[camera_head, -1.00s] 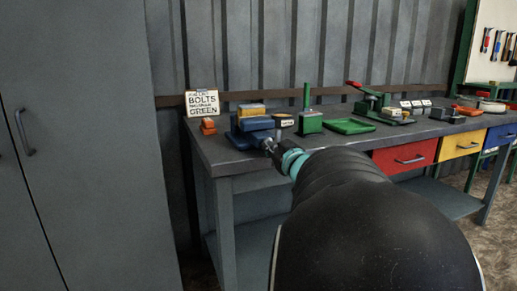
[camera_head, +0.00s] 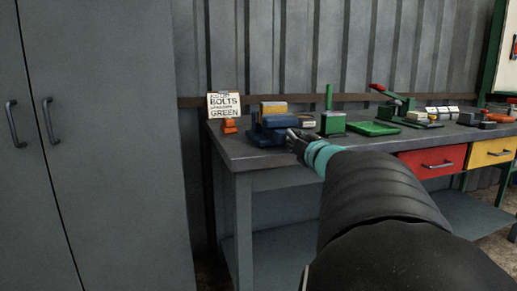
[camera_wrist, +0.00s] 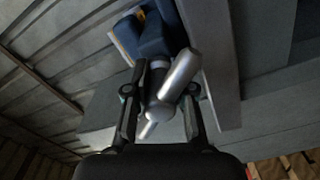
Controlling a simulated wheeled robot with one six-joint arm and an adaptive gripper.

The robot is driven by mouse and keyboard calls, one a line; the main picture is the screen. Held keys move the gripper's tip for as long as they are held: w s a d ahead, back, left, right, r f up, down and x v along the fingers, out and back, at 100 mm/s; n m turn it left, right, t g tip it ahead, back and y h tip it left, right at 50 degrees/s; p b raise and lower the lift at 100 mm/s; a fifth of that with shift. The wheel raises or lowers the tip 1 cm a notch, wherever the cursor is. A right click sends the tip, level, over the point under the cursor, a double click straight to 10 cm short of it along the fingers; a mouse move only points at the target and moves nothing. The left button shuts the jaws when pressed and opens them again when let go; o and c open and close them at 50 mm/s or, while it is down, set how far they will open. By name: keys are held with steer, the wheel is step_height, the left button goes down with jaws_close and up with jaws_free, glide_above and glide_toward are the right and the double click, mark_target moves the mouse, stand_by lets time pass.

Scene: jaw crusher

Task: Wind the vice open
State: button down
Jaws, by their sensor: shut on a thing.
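The blue vice (camera_head: 262,134) stands near the left front corner of the bench, with a yellow-tan block (camera_head: 272,107) at its top. It also shows at the top of the wrist view (camera_wrist: 155,38). Its silver handle (camera_wrist: 178,75) slants between my two fingers in the wrist view. My gripper (camera_wrist: 162,98) is shut on this handle, at the front of the vice. In the head view my gripper (camera_head: 297,137) meets the vice's right front side, and my wrist hides most of the handle there. The jaw gap cannot be made out clearly.
A bolts sign (camera_head: 225,105) and an orange object (camera_head: 230,127) stand left of the vice. A green post stand (camera_head: 332,123) and a green tray (camera_head: 373,129) lie to its right. A grey cabinet (camera_head: 100,150) fills the left. The bench edge (camera_head: 265,161) runs below my gripper.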

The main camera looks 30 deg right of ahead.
steer(key=n+b, duration=0.2)
steer(key=n, duration=0.2)
steer(key=shift+f, duration=0.1)
steer(key=shift+n+b, duration=1)
steer(key=shift+n, duration=0.7)
steer(key=shift+r, duration=0.2)
steer(key=c, duration=1)
jaws_free()
steer(key=v, duration=1.2)
steer(key=shift+w, duration=0.1)
